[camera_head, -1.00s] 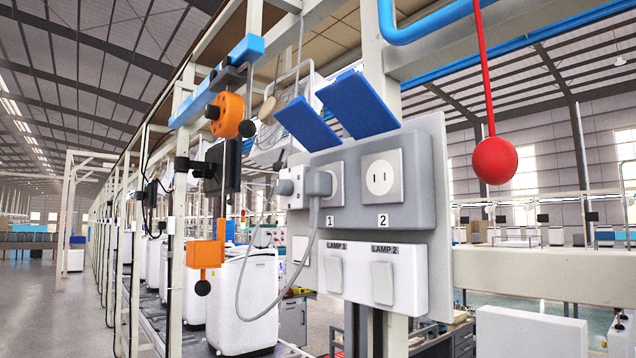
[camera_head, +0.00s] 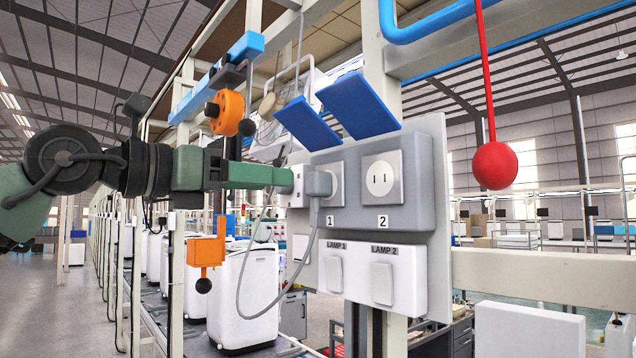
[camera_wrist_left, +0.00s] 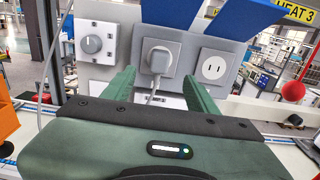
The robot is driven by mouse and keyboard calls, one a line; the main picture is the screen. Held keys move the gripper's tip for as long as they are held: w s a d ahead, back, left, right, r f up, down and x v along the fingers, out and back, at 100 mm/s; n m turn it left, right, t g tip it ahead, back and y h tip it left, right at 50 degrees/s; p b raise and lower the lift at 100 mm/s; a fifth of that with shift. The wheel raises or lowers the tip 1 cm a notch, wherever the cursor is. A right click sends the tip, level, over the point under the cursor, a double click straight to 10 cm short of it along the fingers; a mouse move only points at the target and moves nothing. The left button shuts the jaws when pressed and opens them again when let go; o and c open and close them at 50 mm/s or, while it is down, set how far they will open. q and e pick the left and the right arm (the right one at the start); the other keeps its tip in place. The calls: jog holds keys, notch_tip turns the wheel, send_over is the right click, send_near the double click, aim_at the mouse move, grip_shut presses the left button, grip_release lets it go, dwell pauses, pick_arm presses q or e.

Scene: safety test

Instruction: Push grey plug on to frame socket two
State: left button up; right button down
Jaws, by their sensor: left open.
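The grey plug (camera_head: 318,184) sits in frame socket one (camera_head: 337,186), with its grey cord hanging down in a loop. It also shows in the left wrist view (camera_wrist_left: 158,60), between my fingers. Frame socket two (camera_head: 382,180) is empty, its blue cover (camera_head: 357,103) raised. My left gripper (camera_head: 285,180) is open, reaching in from the left with its fingertips just short of the plug. In the left wrist view its two green fingers (camera_wrist_left: 154,85) are on either side of the plug and cord, apart from them. My right gripper is not in view.
Lamp switches (camera_head: 372,278) sit below the sockets. A round knob on a white plate (camera_wrist_left: 92,42) is left of socket one. A red ball on a rod (camera_head: 494,163) hangs at right. An orange block (camera_head: 206,251) is below my left arm.

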aim_at(310, 183)
pick_arm(q)
jog(key=shift+w, duration=0.2)
jog(key=shift+d, duration=0.1)
jog(key=p+x, duration=0.3)
jog(key=x, duration=0.4)
jog(key=shift+d, duration=0.1)
jog(key=shift+x, duration=0.8)
dwell(0.8)
